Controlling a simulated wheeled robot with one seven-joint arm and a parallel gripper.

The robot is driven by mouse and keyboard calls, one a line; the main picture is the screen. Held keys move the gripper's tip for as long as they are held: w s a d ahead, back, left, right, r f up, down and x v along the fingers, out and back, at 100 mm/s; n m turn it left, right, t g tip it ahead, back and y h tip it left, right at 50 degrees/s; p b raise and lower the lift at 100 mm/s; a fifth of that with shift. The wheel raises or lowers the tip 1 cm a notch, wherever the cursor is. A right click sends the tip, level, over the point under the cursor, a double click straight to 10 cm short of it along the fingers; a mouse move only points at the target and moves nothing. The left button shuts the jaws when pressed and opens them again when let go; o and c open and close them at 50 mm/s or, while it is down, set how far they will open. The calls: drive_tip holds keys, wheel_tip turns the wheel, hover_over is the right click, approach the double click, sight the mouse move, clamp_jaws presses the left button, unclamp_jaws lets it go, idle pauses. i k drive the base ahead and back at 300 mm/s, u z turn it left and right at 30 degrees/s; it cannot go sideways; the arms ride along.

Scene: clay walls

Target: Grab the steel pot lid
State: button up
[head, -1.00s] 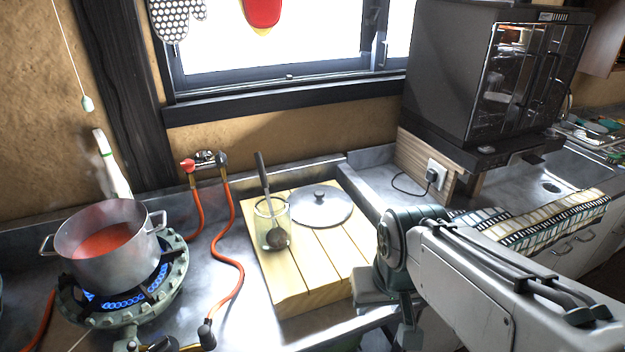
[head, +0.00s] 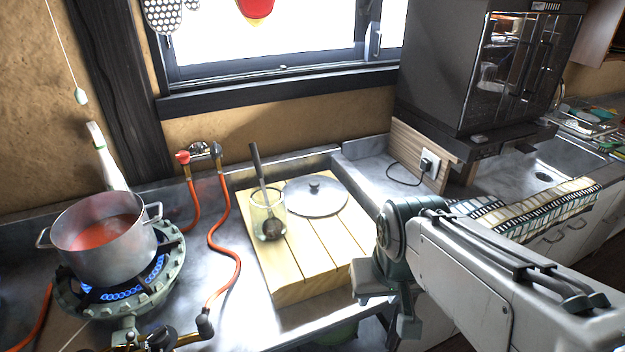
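The steel pot lid (head: 322,202) is a round, flat grey disc with a small dark knob on top. It lies knob-up at the back of the wooden slatted board (head: 300,260) on the counter. A glass jar (head: 262,222) with a ladle in it stands on the board just left of the lid and overlaps its left edge in the view. My arm comes in from the lower right, and its bent joint is right of the board, in front of the lid. My gripper's fingers cannot be made out, so I cannot tell their state.
A steel pot (head: 104,240) of red liquid stands on a lit gas burner (head: 122,295) at left. Orange hoses (head: 222,250) run between burner and board. A dark oven cabinet (head: 480,70) stands at back right. A striped cloth (head: 540,215) lies near the sink.

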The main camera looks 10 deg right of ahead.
sight(311, 195)
drive_tip(key=z, duration=0.55)
drive_tip(key=k, duration=1.25)
drive_tip(key=z, duration=0.85)
drive_tip(key=i, duration=1.85)
drive_tip(key=u, duration=1.5)
drive_tip(key=i, duration=0.5)
drive_tip(key=u, duration=0.45)
